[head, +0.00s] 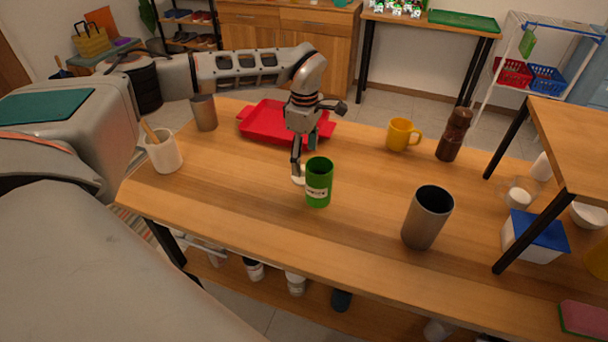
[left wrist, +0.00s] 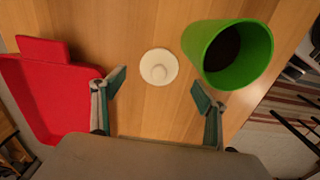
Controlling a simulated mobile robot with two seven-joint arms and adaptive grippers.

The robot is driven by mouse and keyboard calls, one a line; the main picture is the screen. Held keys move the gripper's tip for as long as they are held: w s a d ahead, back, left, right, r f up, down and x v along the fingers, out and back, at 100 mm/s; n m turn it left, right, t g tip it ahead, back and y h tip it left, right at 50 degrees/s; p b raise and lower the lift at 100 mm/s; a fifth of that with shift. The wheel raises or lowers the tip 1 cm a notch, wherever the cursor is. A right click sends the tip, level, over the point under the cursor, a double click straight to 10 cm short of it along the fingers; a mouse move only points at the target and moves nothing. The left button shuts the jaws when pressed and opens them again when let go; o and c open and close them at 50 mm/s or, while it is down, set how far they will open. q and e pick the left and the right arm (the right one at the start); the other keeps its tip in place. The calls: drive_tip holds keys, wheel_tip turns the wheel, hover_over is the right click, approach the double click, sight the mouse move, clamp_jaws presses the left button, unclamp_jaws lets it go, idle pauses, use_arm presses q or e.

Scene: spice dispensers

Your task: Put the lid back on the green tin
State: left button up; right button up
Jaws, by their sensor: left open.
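The green tin (head: 319,182) stands upright and open on the wooden table, with a pale label on its side. In the left wrist view its open top (left wrist: 237,54) shows a dark inside. My left gripper (head: 304,160) points down over the lid, just behind the tin. In the left wrist view its fingers (left wrist: 160,86) are apart with nothing between them. My right gripper is not seen.
A red tray (head: 262,123) lies behind the gripper. A grey metal cup (head: 427,217) stands right of the tin. A yellow mug (head: 402,135) and a brown pepper mill (head: 454,135) stand at the back right. A white pot (head: 163,154) stands at the left. The table's front middle is clear.

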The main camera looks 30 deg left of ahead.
sight(304, 167)
use_arm(q)
wheel_tip(304, 167, down, 5)
drive_tip(key=shift+a+f, duration=0.1)
idle(0.4)
drive_tip(key=c, duration=1.1)
